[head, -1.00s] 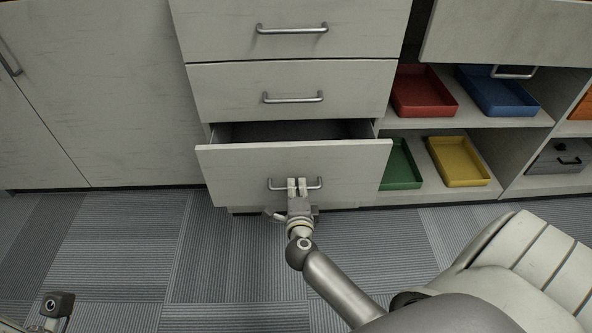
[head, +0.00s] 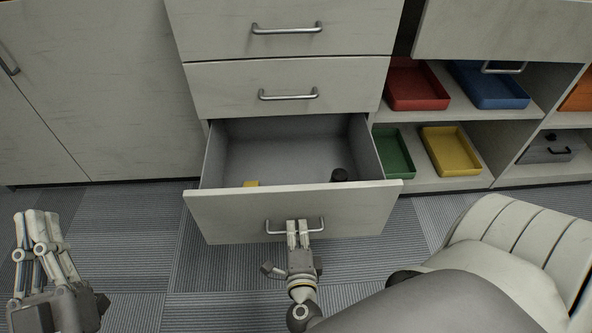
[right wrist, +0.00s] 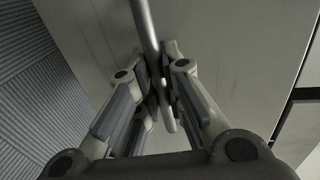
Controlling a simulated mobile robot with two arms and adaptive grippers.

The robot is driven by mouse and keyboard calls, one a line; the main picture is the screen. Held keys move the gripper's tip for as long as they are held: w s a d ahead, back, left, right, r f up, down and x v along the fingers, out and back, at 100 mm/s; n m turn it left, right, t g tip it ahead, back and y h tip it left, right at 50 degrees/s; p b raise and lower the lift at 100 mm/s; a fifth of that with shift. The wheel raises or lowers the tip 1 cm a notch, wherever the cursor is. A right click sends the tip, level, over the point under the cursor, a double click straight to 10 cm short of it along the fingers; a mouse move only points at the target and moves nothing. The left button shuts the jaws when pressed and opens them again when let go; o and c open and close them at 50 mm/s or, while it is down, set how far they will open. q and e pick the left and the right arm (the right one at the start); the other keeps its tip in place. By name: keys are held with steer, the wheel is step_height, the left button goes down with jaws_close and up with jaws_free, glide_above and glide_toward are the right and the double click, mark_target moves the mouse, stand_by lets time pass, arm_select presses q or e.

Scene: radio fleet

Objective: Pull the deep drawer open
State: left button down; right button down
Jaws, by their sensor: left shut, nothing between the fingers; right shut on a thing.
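The deep drawer (head: 345,208) is the lowest one in the grey-white cabinet, and it stands well out from the front. Its inside floor (head: 290,155) shows, with a small yellow thing (head: 251,183) and a dark round thing (head: 339,175) near its front panel. My right gripper (head: 298,228) is shut on the drawer's bar handle (head: 275,231). In the right wrist view the handle bar (right wrist: 146,25) runs between the fingers (right wrist: 160,85). My left gripper (head: 38,222) is at the lower left, above the floor, shut and empty, away from the drawer.
Two closed drawers (head: 350,85) are above. To the right, open shelves hold red (head: 415,88), blue (head: 488,88), green (head: 392,152) and yellow (head: 450,152) trays. A closed cupboard door (head: 110,90) is on the left. Carpet in front is clear.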

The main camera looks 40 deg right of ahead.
arm_select(q)
steer(key=shift+w+f+g, duration=0.2)
steer(key=shift+f+g, duration=0.1)
steer(key=shift+f, duration=0.1)
arm_select(e)
steer(key=shift+v, duration=0.8)
steer(key=shift+f, duration=0.2)
steer(key=c, duration=1.5)
jaws_free()
steer(key=shift+c, duration=0.2)
steer(key=v, duration=1.2)
